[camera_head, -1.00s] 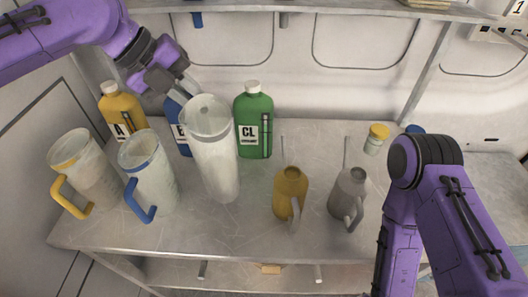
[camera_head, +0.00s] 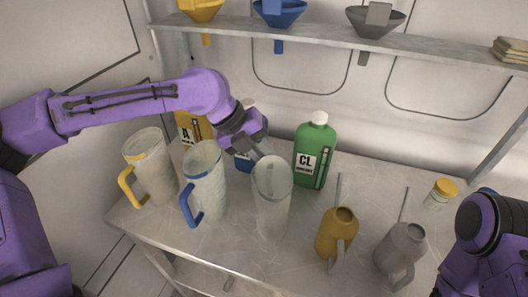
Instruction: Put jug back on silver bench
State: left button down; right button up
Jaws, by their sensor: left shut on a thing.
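A tall clear jug (camera_head: 272,205) is upright at the silver bench (camera_head: 150,228), to the right of the other jugs. Its base is on or very close to the bench top; I cannot tell which. My left gripper (camera_head: 260,152) is shut on this jug at its far side near the rim, and the jug hides the grip. A clear jug with a yellow handle (camera_head: 150,175) and one with a blue handle (camera_head: 207,180) stand to the left on the bench. My right arm shows at the lower right, but its gripper is out of view.
A green bottle (camera_head: 315,155) stands behind the held jug. A yellow bottle (camera_head: 190,125) and a partly hidden blue bottle (camera_head: 243,163) stand behind my left arm. A brown oil can (camera_head: 336,235), a grey one (camera_head: 400,250) and a yellow-lidded jar (camera_head: 441,194) are to the right. Funnels hang from the shelf (camera_head: 330,37).

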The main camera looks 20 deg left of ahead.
pick_arm(q)
jog(key=c, duration=1.1)
grip_release()
jog(key=v, duration=1.2)
jog(key=shift+b, duration=0.4)
jog(key=shift+w+r, duration=0.1)
